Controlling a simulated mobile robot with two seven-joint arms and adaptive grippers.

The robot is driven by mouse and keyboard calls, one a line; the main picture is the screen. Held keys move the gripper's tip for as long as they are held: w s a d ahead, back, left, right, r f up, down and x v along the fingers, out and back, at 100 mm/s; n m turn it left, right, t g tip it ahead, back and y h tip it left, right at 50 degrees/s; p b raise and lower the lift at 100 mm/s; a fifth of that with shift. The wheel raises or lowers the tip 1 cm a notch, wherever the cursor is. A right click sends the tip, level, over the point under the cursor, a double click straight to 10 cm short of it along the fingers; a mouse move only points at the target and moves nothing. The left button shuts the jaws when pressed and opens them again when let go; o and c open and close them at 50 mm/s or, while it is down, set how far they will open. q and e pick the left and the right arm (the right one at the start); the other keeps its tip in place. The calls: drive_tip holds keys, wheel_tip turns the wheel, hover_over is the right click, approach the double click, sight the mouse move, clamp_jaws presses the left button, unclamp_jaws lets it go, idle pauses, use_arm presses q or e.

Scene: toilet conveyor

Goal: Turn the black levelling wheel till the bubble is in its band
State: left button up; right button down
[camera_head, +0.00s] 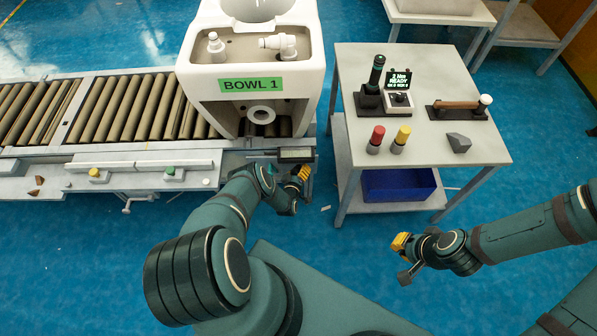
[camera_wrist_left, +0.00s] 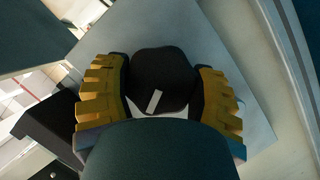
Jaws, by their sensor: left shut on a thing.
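The black levelling wheel (camera_wrist_left: 163,75), with a white mark on its face, sits between the yellow finger pads of my left gripper (camera_wrist_left: 165,98) in the left wrist view. The gripper is shut on it. In the head view my left gripper (camera_head: 299,181) is low at the right end of the conveyor, and it hides the wheel. A small dark-framed window (camera_head: 295,154) lies just above the gripper and may be the level. Its bubble is too small to make out. My right gripper (camera_head: 402,258) hangs over open floor, and its finger gap is unclear.
A white toilet bowl labelled BOWL 1 (camera_head: 251,85) stands on the roller conveyor (camera_head: 100,108) just behind my left gripper. A grey table (camera_head: 430,72) with tools, red and yellow pieces and a small display (camera_head: 399,80) stands to the right, above a blue bin (camera_head: 398,185).

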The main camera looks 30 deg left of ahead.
use_arm(q)
drive_tip(key=shift+n+t, duration=0.3)
drive_tip(key=shift+n, duration=0.3)
drive_tip(key=o, duration=1.2)
drive_tip(key=shift+s, duration=0.1)
drive_tip(key=v, duration=0.7)
drive_tip(key=shift+s, duration=0.2)
